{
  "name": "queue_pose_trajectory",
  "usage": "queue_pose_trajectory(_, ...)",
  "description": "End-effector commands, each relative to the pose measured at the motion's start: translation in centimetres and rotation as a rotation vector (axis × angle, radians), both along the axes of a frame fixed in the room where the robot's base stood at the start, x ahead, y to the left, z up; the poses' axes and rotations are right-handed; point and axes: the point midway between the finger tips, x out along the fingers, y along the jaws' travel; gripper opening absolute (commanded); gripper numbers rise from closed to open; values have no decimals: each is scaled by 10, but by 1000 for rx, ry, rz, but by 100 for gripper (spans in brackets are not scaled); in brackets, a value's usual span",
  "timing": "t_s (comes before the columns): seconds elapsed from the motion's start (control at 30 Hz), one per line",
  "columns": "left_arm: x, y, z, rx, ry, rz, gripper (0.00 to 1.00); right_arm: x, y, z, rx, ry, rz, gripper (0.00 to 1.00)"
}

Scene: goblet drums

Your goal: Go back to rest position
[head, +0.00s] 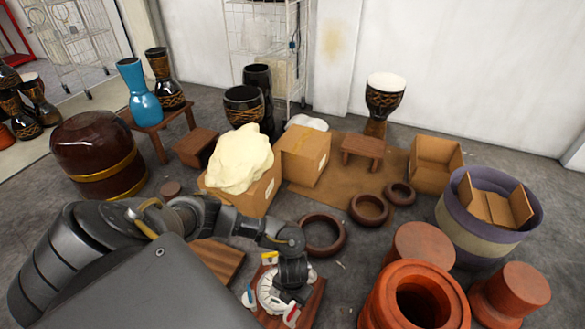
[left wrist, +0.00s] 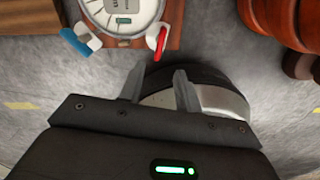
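My left arm comes in from the left in the head view and bends down, with its left gripper (head: 288,296) low at the bottom centre. In the left wrist view the two fingers of the left gripper (left wrist: 158,82) stand apart with nothing between them. The gripper hangs over or close beside a round white device with a dial (head: 268,290), which lies on a wooden board (head: 316,300). The dial device (left wrist: 122,18) also shows in the left wrist view, with a blue part and a red part at its edge. My right gripper is not in view.
Terracotta-coloured drum bodies (head: 415,295) stand close at the bottom right. A cream lump (head: 240,160) rests on a cardboard box (head: 262,192). Dark rings (head: 325,250) lie on the floor. A large brown drum (head: 97,150) stands at left. Grey floor is free between the rings and the terracotta drums.

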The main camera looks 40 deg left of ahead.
Motion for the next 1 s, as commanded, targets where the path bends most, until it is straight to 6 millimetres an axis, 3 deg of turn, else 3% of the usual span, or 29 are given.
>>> queue_pose_trajectory(0.77, 0, 0, 4, 1, -2, 17, 34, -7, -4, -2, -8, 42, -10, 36)
queue_pose_trajectory(0.87, 17, -1, 7, 12, -78, 139, 34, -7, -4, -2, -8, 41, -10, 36)
queue_pose_trajectory(1.0, 69, -35, 41, -93, -265, 368, 34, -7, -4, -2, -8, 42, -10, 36)
